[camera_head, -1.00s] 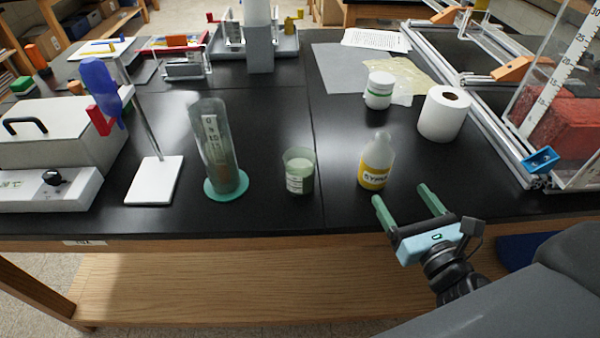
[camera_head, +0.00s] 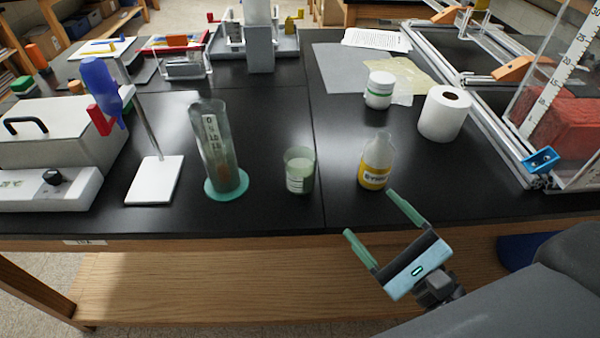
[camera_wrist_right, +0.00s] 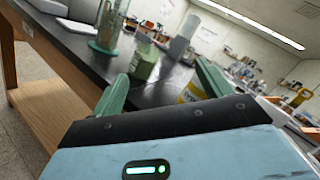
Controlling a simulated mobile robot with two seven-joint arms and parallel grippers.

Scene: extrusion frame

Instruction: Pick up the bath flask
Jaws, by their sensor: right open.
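I see nothing that I can surely name as the bath flask. A grey-green tall cylinder (camera_head: 217,155) stands on a round teal base on the black bench. A small green-tinted beaker (camera_head: 299,172) with a label stands right of it. My left gripper is out of view.
A boxy grey apparatus (camera_head: 62,145) and a stand with a white base (camera_head: 154,181) are at the left. A white roll (camera_head: 444,114) and white jar (camera_head: 379,90) stand behind the bottle. A metal frame (camera_head: 480,120) bounds the right.

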